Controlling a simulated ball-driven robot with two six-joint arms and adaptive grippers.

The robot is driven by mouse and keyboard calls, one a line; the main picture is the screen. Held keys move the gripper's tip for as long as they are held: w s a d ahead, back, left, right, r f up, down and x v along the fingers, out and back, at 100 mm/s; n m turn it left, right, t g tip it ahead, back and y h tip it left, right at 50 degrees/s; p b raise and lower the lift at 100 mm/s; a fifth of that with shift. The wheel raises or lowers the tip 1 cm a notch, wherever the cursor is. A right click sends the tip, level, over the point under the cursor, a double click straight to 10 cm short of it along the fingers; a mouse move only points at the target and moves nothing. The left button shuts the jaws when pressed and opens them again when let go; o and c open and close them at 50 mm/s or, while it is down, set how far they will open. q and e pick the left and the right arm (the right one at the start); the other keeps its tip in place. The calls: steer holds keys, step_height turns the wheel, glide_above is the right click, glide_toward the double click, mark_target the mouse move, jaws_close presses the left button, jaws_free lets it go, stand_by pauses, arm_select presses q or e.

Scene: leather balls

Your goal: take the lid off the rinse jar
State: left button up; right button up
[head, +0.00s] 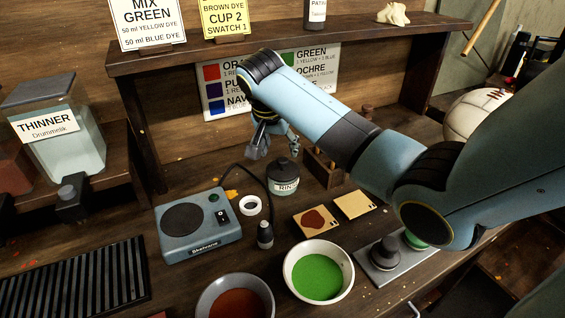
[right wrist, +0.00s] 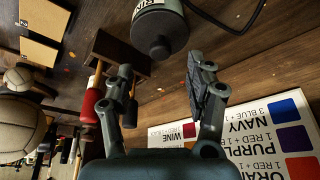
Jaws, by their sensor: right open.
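The rinse jar (head: 285,185) stands upright on the bench, a small grey jar with a white label partly reading "RIN". Its dark lid (head: 283,165) with a knob is on top. In the right wrist view the jar's label (right wrist: 149,4) is cut off at the top edge, and the dark round lid (right wrist: 158,32) faces the camera. My right gripper (head: 273,148) is open and empty, just above and behind the jar. In the right wrist view the gripper's fingers (right wrist: 161,70) are spread apart, with the lid beyond and between them, apparently untouched. My left gripper is out of view.
A wooden rack (head: 322,172) stands close right of the jar. A hot plate (head: 180,240), a white ring (head: 250,206) and a small dark bottle (head: 265,236) are at its left and front. Swatch cards (head: 305,229) and a green dye bowl (head: 346,285) lie nearer. A shelf (head: 165,55) runs behind.

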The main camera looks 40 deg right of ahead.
mark_target(283, 160)
steer(key=shift+w+d+f, duration=0.1)
steer(key=shift+d+f, duration=0.05)
steer(key=shift+f, duration=0.2)
steer(key=x, duration=0.4)
steer(key=shift+d+f+p, duration=0.15)
steer(key=shift+f+p, duration=0.1)
steer(key=shift+p, duration=0.1)
steer(key=shift+w+d+f, duration=0.1)
steer(key=shift+w+f, duration=0.05)
steer(key=shift+f, duration=0.2)
steer(key=shift+c, duration=0.4)
steer(key=c, duration=0.4)
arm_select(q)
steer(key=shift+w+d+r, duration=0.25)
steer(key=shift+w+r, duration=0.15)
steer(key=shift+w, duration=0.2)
arm_select(e)
steer(key=c, duration=0.6)
